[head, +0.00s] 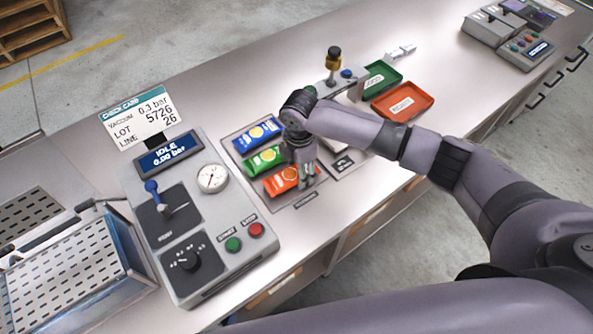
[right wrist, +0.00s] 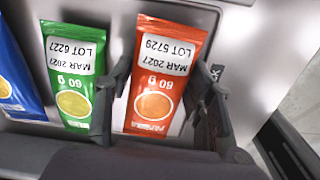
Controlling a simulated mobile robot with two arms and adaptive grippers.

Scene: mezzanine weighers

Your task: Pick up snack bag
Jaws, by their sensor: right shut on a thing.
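Three snack bags, blue (head: 257,134), green (head: 262,160) and orange (head: 278,183), lie in a row in a grey area of the bench. My right gripper (head: 306,180) reaches down over the orange bag from the right. In the right wrist view its fingers stand on either side of the orange bag (right wrist: 160,104), shut on it. The left finger stands between the orange and green bag (right wrist: 73,85). The blue bag (right wrist: 14,80) is partly cut off at the left. Whether the orange bag is lifted I cannot tell. My left gripper is not in view.
A control panel (head: 203,240) with a gauge, lever, knob and buttons stands left of the bags, with a check card (head: 139,117) behind it. Green (head: 381,78) and red (head: 403,103) trays lie right of the bags. A perforated metal box (head: 62,275) stands far left.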

